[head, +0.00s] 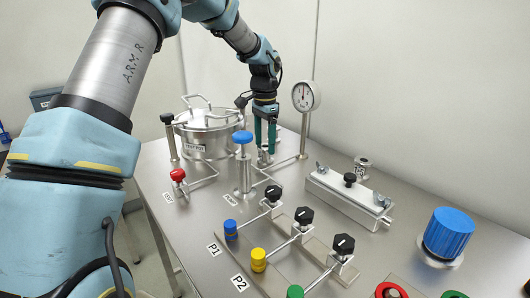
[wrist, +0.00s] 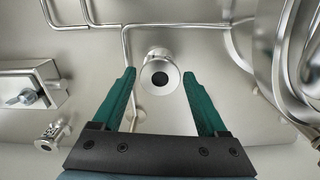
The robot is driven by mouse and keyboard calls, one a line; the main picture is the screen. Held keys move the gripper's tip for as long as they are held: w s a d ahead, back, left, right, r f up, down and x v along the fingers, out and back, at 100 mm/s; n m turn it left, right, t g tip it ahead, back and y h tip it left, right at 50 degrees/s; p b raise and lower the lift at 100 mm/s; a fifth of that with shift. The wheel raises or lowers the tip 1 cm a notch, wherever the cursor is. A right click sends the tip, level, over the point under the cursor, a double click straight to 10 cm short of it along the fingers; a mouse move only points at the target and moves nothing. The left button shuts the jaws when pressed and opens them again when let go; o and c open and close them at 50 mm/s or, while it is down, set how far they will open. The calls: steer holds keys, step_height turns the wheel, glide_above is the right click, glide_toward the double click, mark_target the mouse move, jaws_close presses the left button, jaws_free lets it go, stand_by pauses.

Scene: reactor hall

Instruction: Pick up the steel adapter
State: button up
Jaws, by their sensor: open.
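A short round steel piece with a flange and a dark central bore, which looks like the steel adapter (wrist: 160,55), stands upright in the wrist view. It also shows below my fingers in the head view (head: 263,160), partly hidden by them. My gripper (wrist: 159,75) is open, with its two green fingers pointing towards the piece and their tips to either side of it in the picture. In the head view my gripper (head: 265,146) points down over the piece. I cannot tell whether the fingers touch it. A second small flanged steel fitting (head: 362,168) stands apart, behind the clamp block.
A lidded steel pot (head: 207,138) stands left of my gripper, a gauge (head: 304,96) on a post to its right. A blue-topped valve (head: 242,165) is close in front. A clamp block (head: 348,197), black-knobbed valves (head: 305,217) and a blue cap (head: 449,233) are further right.

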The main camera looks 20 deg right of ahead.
mark_target(265, 146)
step_height(265, 146, down, 3)
steer(key=shift+f+p, duration=0.15)
steer(key=shift+p, duration=0.15)
steer(key=shift+c, duration=0.2)
jaws_close()
